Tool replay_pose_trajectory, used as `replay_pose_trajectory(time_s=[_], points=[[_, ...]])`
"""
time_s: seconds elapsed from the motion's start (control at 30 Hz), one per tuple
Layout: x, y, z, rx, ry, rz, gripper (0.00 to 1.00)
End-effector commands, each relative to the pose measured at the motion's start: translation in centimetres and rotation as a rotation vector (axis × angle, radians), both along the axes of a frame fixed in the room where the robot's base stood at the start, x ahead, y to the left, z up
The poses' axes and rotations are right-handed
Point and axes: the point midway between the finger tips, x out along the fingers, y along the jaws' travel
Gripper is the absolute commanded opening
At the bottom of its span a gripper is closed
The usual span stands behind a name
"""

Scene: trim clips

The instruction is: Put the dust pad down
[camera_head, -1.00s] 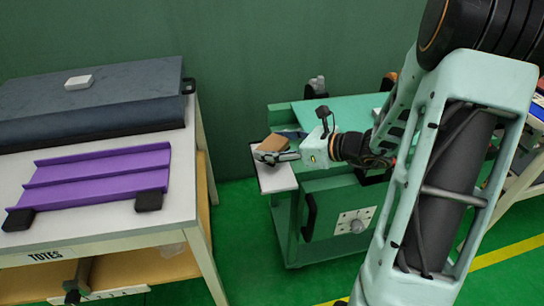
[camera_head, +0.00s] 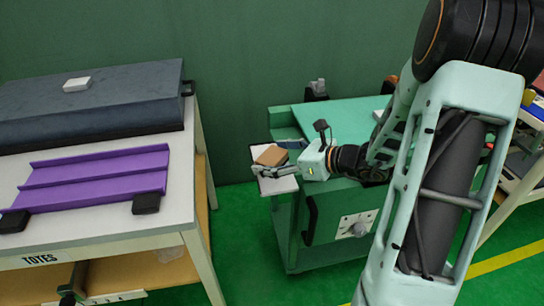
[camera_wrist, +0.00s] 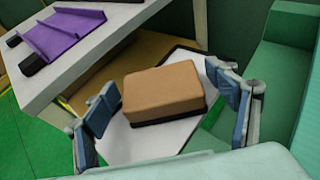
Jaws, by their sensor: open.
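The dust pad (camera_wrist: 163,88) is a tan block with a dark underside. In the wrist view it lies on a white side shelf (camera_wrist: 150,143) with a dark edge. My gripper (camera_wrist: 163,98) is open. One finger is on each side of the pad, with a visible gap on the left and a smaller one on the right. In the head view the pad (camera_head: 271,155) shows over the white shelf (camera_head: 285,185) at the left end of the green cart, with my gripper (camera_head: 270,167) around it.
A white table (camera_head: 185,205) at left holds a purple ridged tray (camera_head: 95,178) and a dark slab (camera_head: 90,110) with a small white block (camera_head: 77,84) on it. The green cart (camera_head: 350,112) has a flat top beside my arm. Green floor lies between table and cart.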

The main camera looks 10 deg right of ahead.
Motion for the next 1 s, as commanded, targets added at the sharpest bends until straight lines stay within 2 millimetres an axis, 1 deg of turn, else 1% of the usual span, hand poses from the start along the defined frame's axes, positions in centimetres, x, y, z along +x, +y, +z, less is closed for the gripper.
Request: replay_pose_trajectory(time_s=[0.17, 0.27, 0.5, 0.7, 0.83, 1.0], points=[[0.0, 0.0, 0.6, -0.001, -0.001, 0.0, 0.79], [-0.9, -1.0, 1.1, -0.002, 0.0, -0.004, 0.79], [-4.3, -4.5, 3.2, -0.001, 0.0, -0.004, 0.79], [-6.7, -6.8, 4.5, 0.0, 0.0, -0.003, 0.79], [-7.5, -7.6, 4.9, 0.0, 0.0, -0.002, 0.79], [-7.9, -7.9, 4.9, 0.0, 0.0, 0.0, 0.79]])
